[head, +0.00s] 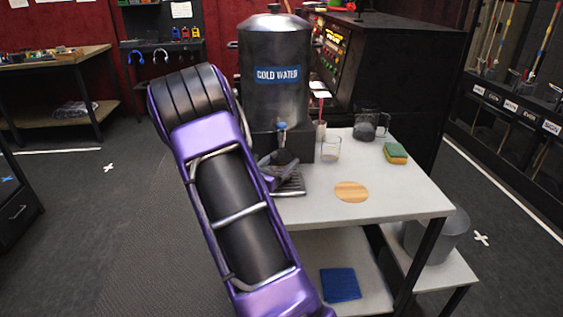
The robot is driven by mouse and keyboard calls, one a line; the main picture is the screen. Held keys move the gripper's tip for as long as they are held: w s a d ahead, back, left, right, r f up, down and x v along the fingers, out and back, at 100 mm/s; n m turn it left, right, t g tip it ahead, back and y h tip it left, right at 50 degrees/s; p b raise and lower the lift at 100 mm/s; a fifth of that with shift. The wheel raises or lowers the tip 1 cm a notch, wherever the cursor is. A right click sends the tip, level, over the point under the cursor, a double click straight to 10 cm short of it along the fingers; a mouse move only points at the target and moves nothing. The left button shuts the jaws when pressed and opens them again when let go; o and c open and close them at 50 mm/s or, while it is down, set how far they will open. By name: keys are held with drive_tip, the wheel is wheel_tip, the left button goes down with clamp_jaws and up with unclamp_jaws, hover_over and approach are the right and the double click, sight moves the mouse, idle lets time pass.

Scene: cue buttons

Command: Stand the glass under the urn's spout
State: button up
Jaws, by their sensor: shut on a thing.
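The urn (274,93), a steel tank marked COLD WATER, stands on a black base at the back left of the white table. Its spout (282,128) has a blue tap and sits low on the front. A slotted drip tray (291,187) lies below it, partly hidden by my arm. My gripper (284,158) is just below the spout, over the tray, and largely hidden by my purple arm. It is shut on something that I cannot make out. A clear glass (331,149) stands upright on the table, right of the urn's base and apart from my gripper.
A jug (370,123) with dark contents, a green and yellow sponge (396,153) and a round wooden coaster (351,191) are on the table (408,196). A narrow holder (320,130) stands beside the urn. The table's front right is clear. A blue cloth (340,284) lies below.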

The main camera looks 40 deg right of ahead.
drive_tip(key=o, duration=1.4)
drive_tip(key=shift+f, duration=0.1)
drive_tip(key=shift+r, duration=0.25)
drive_tip(key=p+v, duration=0.1)
drive_tip(key=v, duration=1.1)
drive_tip(key=shift+s+f, duration=0.1)
drive_tip(key=shift+f, duration=0.05)
